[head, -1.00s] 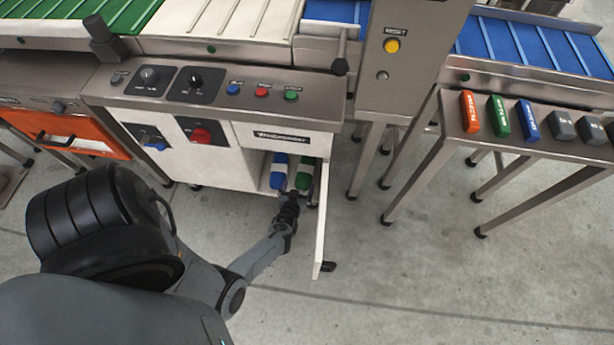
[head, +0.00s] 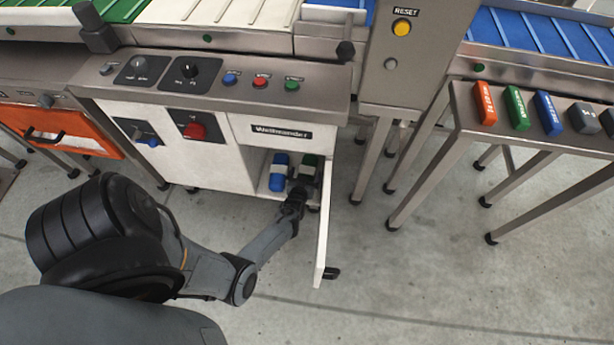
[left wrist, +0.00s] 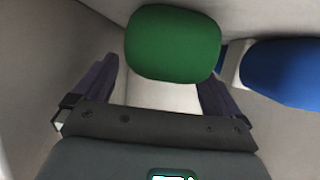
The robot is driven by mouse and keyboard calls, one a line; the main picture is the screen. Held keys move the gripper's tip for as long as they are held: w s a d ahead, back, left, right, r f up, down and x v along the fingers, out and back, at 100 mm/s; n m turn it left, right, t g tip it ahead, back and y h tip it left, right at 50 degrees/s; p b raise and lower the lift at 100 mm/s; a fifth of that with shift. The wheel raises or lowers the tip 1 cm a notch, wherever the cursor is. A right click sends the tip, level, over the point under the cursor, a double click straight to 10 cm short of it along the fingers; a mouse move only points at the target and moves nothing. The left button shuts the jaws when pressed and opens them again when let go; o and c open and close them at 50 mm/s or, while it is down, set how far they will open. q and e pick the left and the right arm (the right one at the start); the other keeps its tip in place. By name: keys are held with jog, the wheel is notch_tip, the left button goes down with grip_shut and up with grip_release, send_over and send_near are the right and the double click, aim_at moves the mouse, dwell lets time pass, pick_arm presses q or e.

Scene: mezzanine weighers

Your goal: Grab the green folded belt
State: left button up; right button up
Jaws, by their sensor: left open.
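The green folded belt (head: 310,161) lies in the open compartment of the white cabinet, right of the blue folded belt (head: 278,173). In the head view my left gripper (head: 299,183) covers the near part of the green belt. In the left wrist view the green belt (left wrist: 172,43) shows just beyond and between the two open fingers of my left gripper (left wrist: 158,85). The blue belt (left wrist: 285,72) with a pale band is to its right there. I cannot tell whether the fingers touch the green belt. My right gripper is out of view.
The open white cabinet door (head: 322,225) stands just right of my left gripper. The compartment walls are close around the belts. A steel table (head: 455,125) with several coloured blocks stands to the right. The floor in front is clear.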

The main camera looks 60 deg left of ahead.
pick_arm(q)
jog(key=shift+w+a+f, duration=0.4)
jog(key=shift+w+a, duration=0.05)
jog(key=shift+w+a+b, duration=0.25)
jog(key=shift+a+b, duration=0.1)
jog(key=shift+s+d, duration=0.1)
jog(key=shift+d, duration=0.1)
jog(key=c, duration=1.2)
jog(key=shift+r, duration=0.1)
jog(key=shift+c, duration=0.2)
